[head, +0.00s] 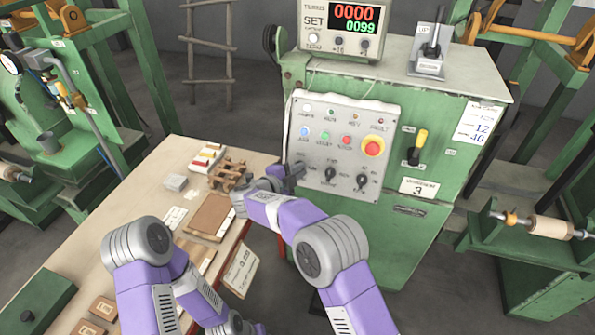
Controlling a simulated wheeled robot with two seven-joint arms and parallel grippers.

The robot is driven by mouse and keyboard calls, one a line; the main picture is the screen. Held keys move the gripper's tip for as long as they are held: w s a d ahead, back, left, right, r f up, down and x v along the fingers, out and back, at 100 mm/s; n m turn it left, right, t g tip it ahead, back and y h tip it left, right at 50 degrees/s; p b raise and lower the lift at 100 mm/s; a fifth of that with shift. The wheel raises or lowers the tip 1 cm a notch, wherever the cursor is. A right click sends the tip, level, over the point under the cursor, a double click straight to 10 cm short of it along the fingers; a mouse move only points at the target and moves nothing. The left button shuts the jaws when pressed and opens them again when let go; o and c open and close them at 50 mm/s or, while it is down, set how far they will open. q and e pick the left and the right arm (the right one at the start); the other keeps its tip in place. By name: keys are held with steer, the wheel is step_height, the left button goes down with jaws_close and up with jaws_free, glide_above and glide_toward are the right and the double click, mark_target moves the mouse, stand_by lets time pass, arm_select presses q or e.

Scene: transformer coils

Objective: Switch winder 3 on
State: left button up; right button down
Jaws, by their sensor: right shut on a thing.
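Winder 3 is the green cabinet (395,235) with a plate (418,187) reading 3. Its grey control panel (318,110) carries coloured lamps and buttons, a red mushroom button on yellow (373,147) and black rotary knobs (329,172). A yellow-handled lever (418,146) stands right of the panel, its handle upward. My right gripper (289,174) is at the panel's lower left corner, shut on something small. The gripper hides what it holds, so I cannot tell which control it is. My left arm is low at the left; its gripper does not show.
A counter display (342,28) reading 0000 over 0099 and a grey lever box (430,52) sit on the cabinet. A wooden bench (150,180) at left holds small blocks, a brown pad (210,216) and papers. Other green winders flank both sides.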

steer(key=shift+f+m+g+y, duration=0.1)
steer(key=shift+m+g+y, duration=0.3)
steer(key=shift+m, duration=1.3)
steer(key=shift+g, duration=0.3)
steer(key=c, duration=1.2)
jaws_free()
steer(key=shift+s+a, duration=0.1)
steer(key=p+v, duration=0.1)
steer(key=v, duration=0.6)
steer(key=shift+s+a+p, duration=0.15)
steer(key=shift+s+p, duration=0.05)
steer(key=shift+p, duration=0.15)
